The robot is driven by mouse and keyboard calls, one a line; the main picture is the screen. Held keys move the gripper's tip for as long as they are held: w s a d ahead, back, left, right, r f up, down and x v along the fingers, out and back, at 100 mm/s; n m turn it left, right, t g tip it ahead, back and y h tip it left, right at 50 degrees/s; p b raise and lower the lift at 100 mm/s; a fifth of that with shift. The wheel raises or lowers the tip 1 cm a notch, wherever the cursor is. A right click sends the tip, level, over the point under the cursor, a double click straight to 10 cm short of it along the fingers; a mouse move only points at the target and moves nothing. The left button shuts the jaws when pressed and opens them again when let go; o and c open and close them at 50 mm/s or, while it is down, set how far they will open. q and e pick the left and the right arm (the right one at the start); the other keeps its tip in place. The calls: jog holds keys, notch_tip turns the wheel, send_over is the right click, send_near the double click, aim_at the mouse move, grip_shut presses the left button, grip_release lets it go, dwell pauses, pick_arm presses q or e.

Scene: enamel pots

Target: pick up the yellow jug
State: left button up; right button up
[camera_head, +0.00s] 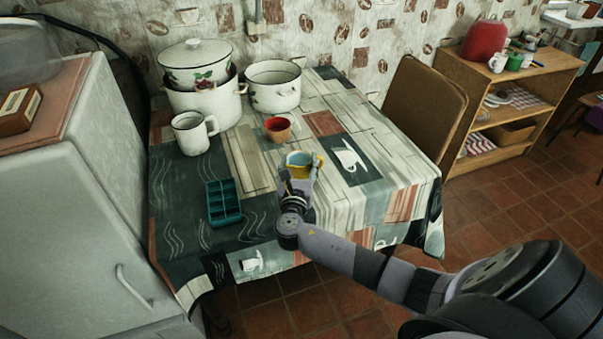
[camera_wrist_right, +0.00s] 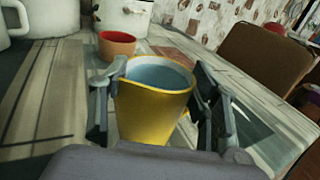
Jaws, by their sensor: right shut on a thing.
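The yellow jug (camera_head: 301,161) with a blue-grey inside is near the front of the cloth-covered table (camera_head: 245,165). My right gripper (camera_head: 299,178) is around it, one finger on each side. In the right wrist view the jug (camera_wrist_right: 153,105) fills the space between the fingers of my right gripper (camera_wrist_right: 160,97), its rim open and upright. The gripper's palm hides the jug's lower front, so I cannot tell whether its base touches the table. My left gripper is not in view.
A small red-orange pot (camera_head: 278,130) stands just behind the jug. A teal divided tray (camera_head: 223,201) lies to the left. A white mug (camera_head: 194,133) and white enamel pots (camera_head: 273,88) stand further back. A brown chair (camera_head: 425,105) is at the table's right side.

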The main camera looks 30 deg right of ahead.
grip_shut()
jog(key=shift+r, duration=0.1)
dwell(0.4)
jog(key=shift+r+p, duration=0.35)
jog(key=shift+r, duration=1.25)
notch_tip(320, 180, up, 17)
jog(key=p, duration=0.2)
jog(key=shift+f, duration=0.15)
